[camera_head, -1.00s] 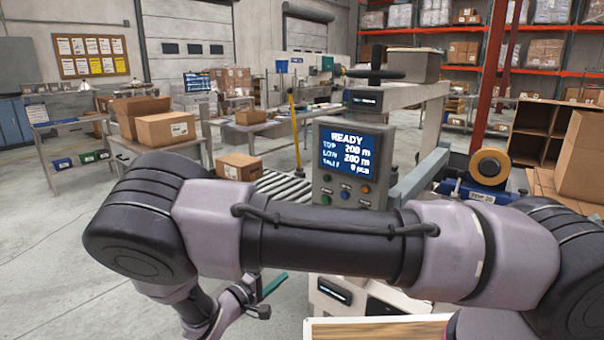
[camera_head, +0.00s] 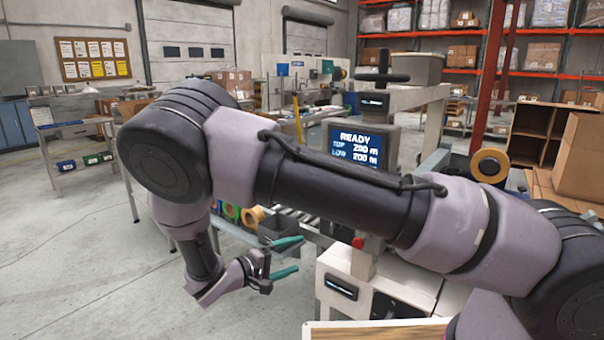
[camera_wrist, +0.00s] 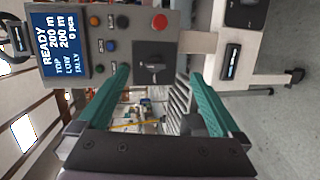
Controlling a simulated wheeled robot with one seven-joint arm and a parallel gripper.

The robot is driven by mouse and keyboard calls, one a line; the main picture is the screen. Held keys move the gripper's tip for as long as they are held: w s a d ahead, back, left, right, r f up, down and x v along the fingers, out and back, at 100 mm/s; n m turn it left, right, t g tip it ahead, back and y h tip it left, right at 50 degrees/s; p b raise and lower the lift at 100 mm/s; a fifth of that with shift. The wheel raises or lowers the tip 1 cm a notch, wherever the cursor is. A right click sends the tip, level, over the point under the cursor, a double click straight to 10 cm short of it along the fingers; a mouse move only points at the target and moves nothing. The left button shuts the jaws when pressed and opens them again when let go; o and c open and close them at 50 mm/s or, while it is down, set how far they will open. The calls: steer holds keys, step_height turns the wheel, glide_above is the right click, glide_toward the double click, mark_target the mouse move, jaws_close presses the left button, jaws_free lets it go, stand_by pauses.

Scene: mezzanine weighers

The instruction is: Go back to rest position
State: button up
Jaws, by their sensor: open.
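My gripper (camera_head: 290,258) is open and empty, with two teal fingers held apart in the air. In the head view it is at the lower middle, in front of the weigher's white base cabinet and left of it. My arm crosses the head view and hides part of the control panel (camera_head: 352,150), whose blue screen reads READY. In the wrist view the teal fingers of my gripper (camera_wrist: 160,98) also show apart, with the control panel (camera_wrist: 120,15) beyond them, turned sideways, with its buttons and a black switch. Nothing is between the fingers.
A dark grey bin (camera_head: 285,228) and rolls of tape (camera_head: 253,216) sit just behind my gripper. A red emergency button (camera_head: 358,242) is on the machine. A roller conveyor (camera_wrist: 180,100) shows between the fingers. Open floor (camera_head: 90,270) lies to the left.

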steer(key=d+r+m+g+y, duration=0.45)
steer(key=d+r, duration=0.35)
steer(key=r, duration=0.3)
steer(key=d+r+m+g+y, duration=0.3)
steer(key=d+r+g, duration=0.3)
steer(key=d+r, duration=0.35)
steer(key=s+d+r+m+t+y, duration=0.2)
steer(key=s+d+r, duration=0.3)
steer(key=r, duration=0.4)
steer(key=s+d+r+m+t+y, duration=0.2)
steer(key=s+d+r+t+y, duration=0.2)
steer(key=s+r, duration=0.3)
step_height(320, 180, up, 3)
steer(key=shift+d+f+t+y, duration=0.15)
steer(key=shift+d+t+y, duration=0.3)
steer(key=shift+t, duration=0.3)
steer(key=shift+m, duration=0.25)
